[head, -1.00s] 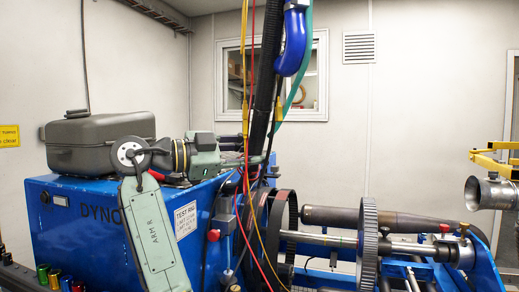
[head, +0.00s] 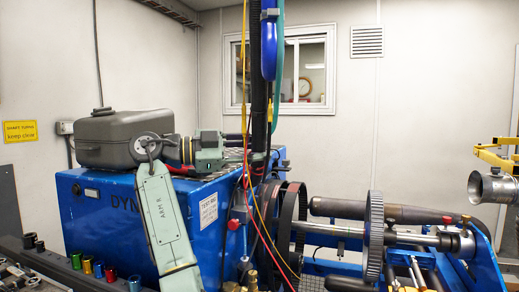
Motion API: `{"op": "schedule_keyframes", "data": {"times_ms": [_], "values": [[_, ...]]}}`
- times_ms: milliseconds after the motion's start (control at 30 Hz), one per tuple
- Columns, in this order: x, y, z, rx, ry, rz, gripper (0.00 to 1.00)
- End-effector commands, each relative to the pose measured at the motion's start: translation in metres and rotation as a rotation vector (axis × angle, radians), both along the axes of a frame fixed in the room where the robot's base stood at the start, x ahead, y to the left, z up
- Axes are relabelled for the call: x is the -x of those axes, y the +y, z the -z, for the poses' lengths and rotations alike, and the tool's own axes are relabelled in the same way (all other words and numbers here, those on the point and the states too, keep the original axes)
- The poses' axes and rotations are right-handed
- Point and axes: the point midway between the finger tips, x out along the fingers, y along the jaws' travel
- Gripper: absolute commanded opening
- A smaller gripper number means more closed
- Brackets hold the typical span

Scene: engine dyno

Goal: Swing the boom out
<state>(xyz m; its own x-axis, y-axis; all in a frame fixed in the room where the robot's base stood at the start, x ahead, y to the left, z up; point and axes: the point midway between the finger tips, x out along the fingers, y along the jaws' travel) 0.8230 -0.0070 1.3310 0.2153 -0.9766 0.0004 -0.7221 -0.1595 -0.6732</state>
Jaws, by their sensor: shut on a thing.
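A dark upright column of ribbed black hose (head: 257,85) hangs from above the picture, with a blue elbow pipe (head: 268,45) and a green hose (head: 277,70) close on its right. It seems to be part of the boom; the boom's upper end is out of view. My grey-green arm ends in my gripper (head: 256,146), in front of the window wall above the blue dyno cabinet. Its dark fingers reach to the black hose and look shut on it. Red and yellow cables partly hide the fingers, so the exact hold is unclear.
The blue dyno cabinet (head: 95,225) stands below, with a grey case (head: 115,138) on top. A toothed wheel (head: 374,240) and shaft are at right. A flared metal pipe (head: 489,188) and yellow frame (head: 495,157) stand far right. Sockets (head: 98,268) line the front left.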

Motion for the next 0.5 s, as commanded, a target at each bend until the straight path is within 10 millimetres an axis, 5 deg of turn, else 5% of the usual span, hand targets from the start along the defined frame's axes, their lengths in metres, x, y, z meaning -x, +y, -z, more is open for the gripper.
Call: {"op": "schedule_keyframes", "data": {"times_ms": [200, 233, 500], "values": [[0.0003, -0.0003, 0.0008, -0.003, 0.000, 0.002, 0.00], [0.0003, -0.0003, 0.0008, -0.002, -0.001, 0.001, 0.28], [0.0000, -0.0003, 0.0005, -0.001, 0.000, 0.000, 0.46]]}}
